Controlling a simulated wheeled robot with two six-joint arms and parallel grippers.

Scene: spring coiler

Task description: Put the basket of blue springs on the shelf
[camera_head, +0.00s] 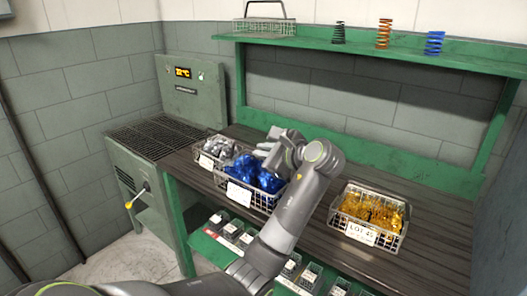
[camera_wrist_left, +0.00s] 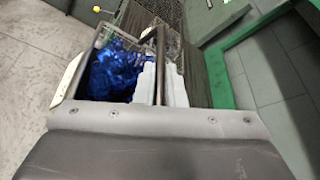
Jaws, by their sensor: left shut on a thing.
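The wire basket of blue springs (camera_head: 256,181) is at the front of the dark bench, with a white label on its front. My left gripper (camera_head: 266,150) reaches over it from the right. In the left wrist view, the pale fingers (camera_wrist_left: 161,82) are shut around the basket's bar handle, with the blue springs (camera_wrist_left: 116,72) beside them. I cannot tell whether the basket is touching the bench. The green shelf (camera_head: 400,52) is on the back wall above the bench. My right gripper is not in view.
A basket of grey springs (camera_head: 217,149) is just left of the blue one, and a basket of orange springs (camera_head: 369,213) is to the right. An empty wire basket (camera_head: 264,27) and several display springs (camera_head: 383,34) stand on the shelf. Between them is a clear stretch.

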